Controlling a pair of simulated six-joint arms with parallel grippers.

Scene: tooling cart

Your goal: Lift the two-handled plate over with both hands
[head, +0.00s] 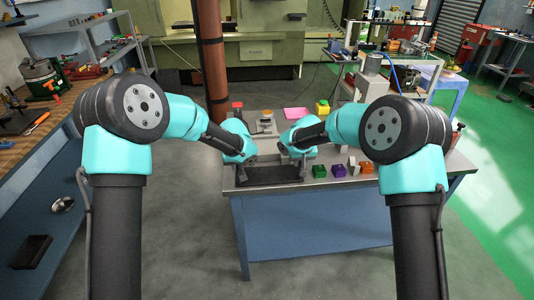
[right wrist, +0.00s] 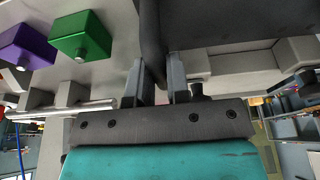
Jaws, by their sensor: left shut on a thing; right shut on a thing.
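The two-handled plate (head: 270,175) is a dark, flat slab at the front left of the cart top in the head view. My left gripper (head: 241,172) is at its left end and shut on it; the arm hides much of that grip. My right gripper (head: 302,172) is at its right end. In the right wrist view, the fingers of my right gripper (right wrist: 156,78) are closed on either side of a dark handle (right wrist: 152,45) of the plate (right wrist: 215,25). I cannot tell whether the plate touches the cart top.
A pink sheet (head: 296,114) and a yellow block (head: 322,107) lie farther back. A brown column (head: 211,60) rises behind the left arm.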

